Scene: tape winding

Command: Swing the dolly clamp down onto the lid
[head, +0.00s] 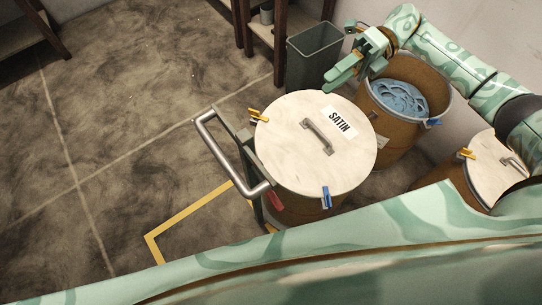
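A round pale lid (290,160) marked SATIN sits on a brown drum (300,211), with a grey handle at its middle. The drum stands by a dolly with a grey tube handle (228,155) on its left. A red part (275,201) shows low beside the dolly post; I cannot tell whether it is the clamp. A yellow clip (258,116) and a blue clip (326,197) are at the lid's rim. My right gripper (340,76) is above and behind the lid, apart from it; its finger gap is unclear. My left gripper is not in view.
An open drum (372,98) with blue contents stands behind right. Another lidded drum (488,172) is at the right. A grey bin (313,55) and dark shelving (262,28) stand behind. Floor at left is clear, with a yellow marking (190,217). My green arm fills the foreground.

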